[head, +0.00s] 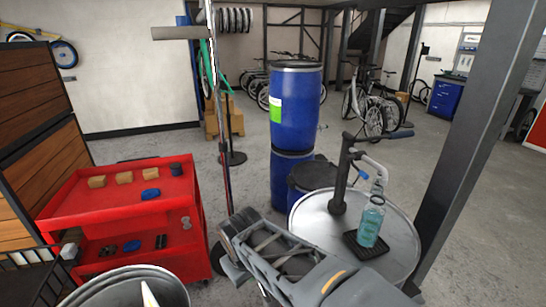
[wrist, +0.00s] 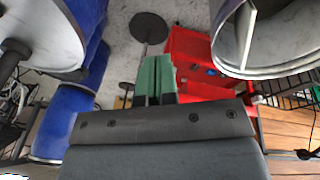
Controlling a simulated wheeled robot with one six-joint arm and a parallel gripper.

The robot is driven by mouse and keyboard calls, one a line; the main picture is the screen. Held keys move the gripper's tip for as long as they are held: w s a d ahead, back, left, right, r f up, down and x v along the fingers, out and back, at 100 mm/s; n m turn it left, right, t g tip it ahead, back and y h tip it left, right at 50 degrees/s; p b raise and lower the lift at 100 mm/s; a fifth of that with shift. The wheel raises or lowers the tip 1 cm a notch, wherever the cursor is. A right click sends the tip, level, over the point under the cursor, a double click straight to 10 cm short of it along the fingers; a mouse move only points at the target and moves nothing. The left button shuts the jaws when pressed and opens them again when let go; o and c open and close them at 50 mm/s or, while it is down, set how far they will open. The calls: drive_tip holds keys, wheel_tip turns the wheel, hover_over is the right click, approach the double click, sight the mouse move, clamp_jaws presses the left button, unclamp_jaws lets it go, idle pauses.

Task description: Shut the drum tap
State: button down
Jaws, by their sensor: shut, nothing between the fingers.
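A metal-topped drum (head: 345,270) stands at the right in the head view. A dark upright fitting (head: 338,185) with a long crossbar handle (head: 385,136) rises from its lid, with a pale curved spout (head: 374,166) on its right. A teal bottle (head: 370,222) stands below the spout on a black mat (head: 360,248). My gripper (wrist: 158,62) shows green fingers, closed together and empty, in the wrist view. It is apart from the fitting; in the head view its fingers are not clear.
A red cart (head: 120,205) with small blocks is at the left. Stacked blue drums (head: 297,110) stand behind the metal-topped drum. An open metal bin (head: 125,290) is at the front left. A dark post (head: 465,140) rises at the right, and a thin pole stands near my arm.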

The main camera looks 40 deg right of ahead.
drive_tip(key=w+d+n+g+h+b, duration=0.2)
drive_tip(key=d+n+h, duration=0.4)
drive_tip(key=d, duration=0.8)
drive_tip(key=w+d+n+g+h+b, duration=0.2)
drive_tip(key=d+n+g+h+b, duration=0.2)
drive_tip(key=d+h, duration=0.9)
drive_tip(key=d+n+g, duration=0.1)
drive_tip(key=n+g, duration=0.2)
drive_tip(key=shift+w+d, duration=0.15)
drive_tip(key=shift+d, duration=0.2)
drive_tip(key=s+d+r+p, duration=0.2)
drive_tip(key=s+d+r, duration=0.1)
drive_tip(key=d+r, duration=0.4)
drive_tip(key=shift+s+d, duration=0.3)
drive_tip(key=shift+d, duration=1.45)
